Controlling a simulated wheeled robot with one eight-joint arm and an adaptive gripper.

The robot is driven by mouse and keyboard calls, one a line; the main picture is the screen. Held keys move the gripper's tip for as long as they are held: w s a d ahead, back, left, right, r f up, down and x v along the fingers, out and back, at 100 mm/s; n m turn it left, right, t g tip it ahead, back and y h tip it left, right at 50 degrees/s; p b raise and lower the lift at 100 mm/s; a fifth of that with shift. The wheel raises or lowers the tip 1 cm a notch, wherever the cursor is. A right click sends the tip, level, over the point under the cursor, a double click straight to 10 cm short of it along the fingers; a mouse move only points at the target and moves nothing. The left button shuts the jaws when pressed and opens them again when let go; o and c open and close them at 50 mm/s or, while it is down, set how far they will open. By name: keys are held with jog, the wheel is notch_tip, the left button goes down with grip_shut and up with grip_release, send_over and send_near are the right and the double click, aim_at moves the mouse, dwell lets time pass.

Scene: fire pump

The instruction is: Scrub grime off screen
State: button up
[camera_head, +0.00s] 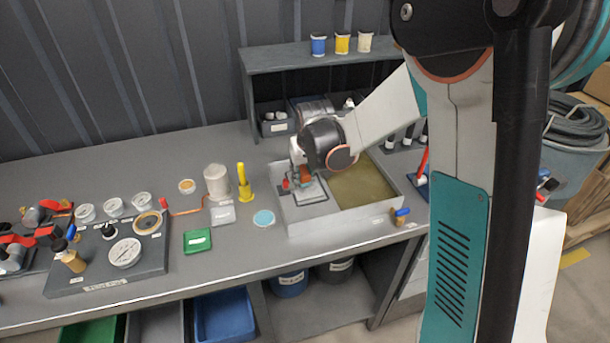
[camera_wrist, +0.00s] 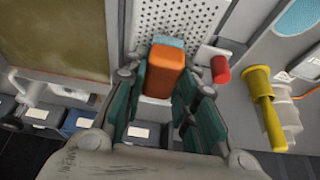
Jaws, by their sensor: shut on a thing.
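My gripper (camera_head: 303,172) is over the left part of a grey basin (camera_head: 345,222) in the head view. In the wrist view its two teal-lined fingers (camera_wrist: 162,84) are shut on an orange block-shaped tool (camera_wrist: 166,72), which also shows in the head view (camera_head: 306,174). A teal edge shows beyond the block. A pale perforated panel (camera_wrist: 187,18) lies behind the tool; I cannot tell whether it is the screen or a drain surface. A dark-outlined square (camera_head: 313,193) lies under my gripper in the head view. Contact and grime there cannot be made out.
Murky olive liquid (camera_head: 364,188) fills the basin's right part. A red-ended piece (camera_wrist: 220,68) is close beside the tool. A shelf (camera_head: 300,58) rises behind.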

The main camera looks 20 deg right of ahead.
aim_at(308, 191)
jog(key=shift+w, duration=0.55)
grip_shut()
jog(key=shift+s, duration=0.15)
jog(key=shift+s+f, duration=0.1)
jog(key=shift+s, duration=0.35)
jog(key=shift+s+r, duration=0.2)
jog(key=shift+s, duration=2.9)
jog(key=shift+r+p, duration=2.15)
jog(key=shift+r, duration=0.85)
